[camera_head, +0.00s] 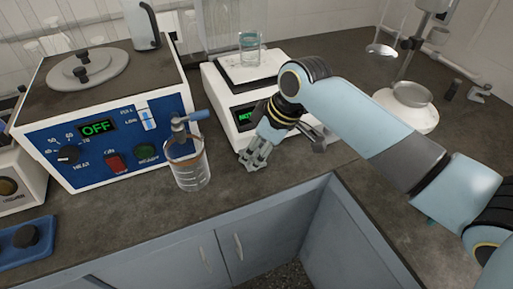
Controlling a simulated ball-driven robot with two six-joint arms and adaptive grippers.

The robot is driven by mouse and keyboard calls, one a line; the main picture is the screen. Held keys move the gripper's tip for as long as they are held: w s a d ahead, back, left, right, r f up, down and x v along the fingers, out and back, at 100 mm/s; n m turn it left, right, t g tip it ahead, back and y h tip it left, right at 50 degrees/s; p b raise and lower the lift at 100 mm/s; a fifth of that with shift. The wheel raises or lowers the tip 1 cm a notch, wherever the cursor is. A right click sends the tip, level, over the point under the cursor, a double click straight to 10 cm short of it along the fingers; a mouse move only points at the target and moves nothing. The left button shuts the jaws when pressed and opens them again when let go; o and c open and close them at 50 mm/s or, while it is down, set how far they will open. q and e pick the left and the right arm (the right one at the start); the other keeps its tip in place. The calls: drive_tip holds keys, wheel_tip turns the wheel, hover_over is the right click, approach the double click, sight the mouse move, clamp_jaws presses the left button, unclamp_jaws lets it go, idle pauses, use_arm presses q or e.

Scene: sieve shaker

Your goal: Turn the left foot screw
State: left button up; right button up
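The white balance (225,88) stands on the dark counter, with a glass beaker (249,50) on its pan. Its dark display shows green letters, partly covered by my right arm. My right gripper (254,163) points down at the balance's lower front edge, close to the counter. Its fingers look close together, but I cannot tell if they are open, shut or touching anything. The left foot screw cannot be made out; the gripper and the balance body cover that area. My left gripper is not in view.
A blue-fronted box (105,150) reading OFF stands left. A beaker of clear liquid (190,172) stands near the gripper's left. A round white stand base (415,118) is at the right. The counter's front edge lies just below the gripper.

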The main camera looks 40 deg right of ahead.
clamp_jaws()
drive_tip(key=m+p, duration=0.1)
drive_tip(key=p, duration=0.1)
drive_tip(key=m+h+p, duration=0.1)
drive_tip(key=m+p, duration=0.1)
drive_tip(key=p, duration=0.1)
drive_tip(key=shift+a+r+p, duration=0.1)
drive_tip(key=shift+r+p, duration=0.2)
drive_tip(key=shift+p, duration=0.05)
drive_tip(key=shift+f+m+p, duration=0.1)
drive_tip(key=shift+m+p, duration=0.2)
drive_tip(key=shift+m, duration=0.1)
drive_tip(key=shift+f+t+h, duration=0.15)
drive_tip(key=shift+t+h, duration=0.15)
drive_tip(key=shift+o, duration=1.7)
unclamp_jaws()
